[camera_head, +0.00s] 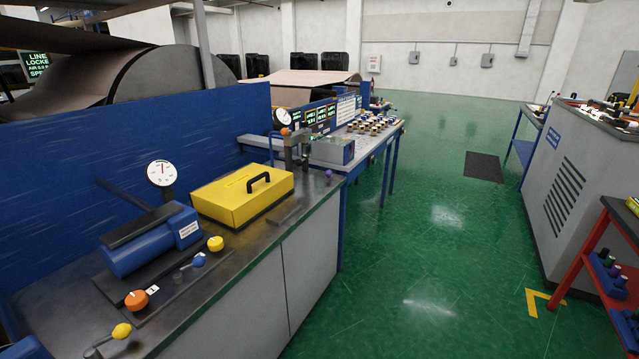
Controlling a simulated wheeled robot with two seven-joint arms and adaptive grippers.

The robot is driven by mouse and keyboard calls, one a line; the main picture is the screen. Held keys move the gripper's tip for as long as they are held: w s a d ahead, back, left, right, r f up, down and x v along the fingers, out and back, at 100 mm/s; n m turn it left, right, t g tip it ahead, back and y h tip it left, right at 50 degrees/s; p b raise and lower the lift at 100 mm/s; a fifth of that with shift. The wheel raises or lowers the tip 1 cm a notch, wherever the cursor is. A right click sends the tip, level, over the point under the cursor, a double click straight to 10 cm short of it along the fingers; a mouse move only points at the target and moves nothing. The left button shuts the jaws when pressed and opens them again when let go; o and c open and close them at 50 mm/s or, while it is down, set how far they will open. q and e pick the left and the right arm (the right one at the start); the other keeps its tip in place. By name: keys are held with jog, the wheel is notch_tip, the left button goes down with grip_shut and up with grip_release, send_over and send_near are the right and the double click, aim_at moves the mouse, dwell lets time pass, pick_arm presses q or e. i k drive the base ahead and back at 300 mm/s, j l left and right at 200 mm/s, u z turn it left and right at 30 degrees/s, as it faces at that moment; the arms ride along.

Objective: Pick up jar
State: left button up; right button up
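I cannot make out a clear jar in the head view. Several small dark and yellow capped items (372,124) stand on the far bench, too small to tell whether any is a jar. Neither of my grippers is in view.
A grey-topped bench (240,240) fills the left front. It carries a blue cylinder device (150,240), a dial gauge (161,173), coloured knobs and a yellow box (242,196). A grey cabinet (575,190) stands right. The green floor (430,240) between is clear.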

aim_at(320, 181)
jog(key=i+l+u, duration=0.3)
jog(key=i+l, duration=0.25)
jog(key=i+l+u, duration=0.3)
jog(key=i+l, duration=0.2)
jog(key=l, duration=0.2)
jog(key=i+l+u, duration=0.15)
jog(key=l, duration=0.25)
jog(key=i+l+u, duration=0.15)
jog(key=l, duration=0.25)
jog(key=i, duration=0.1)
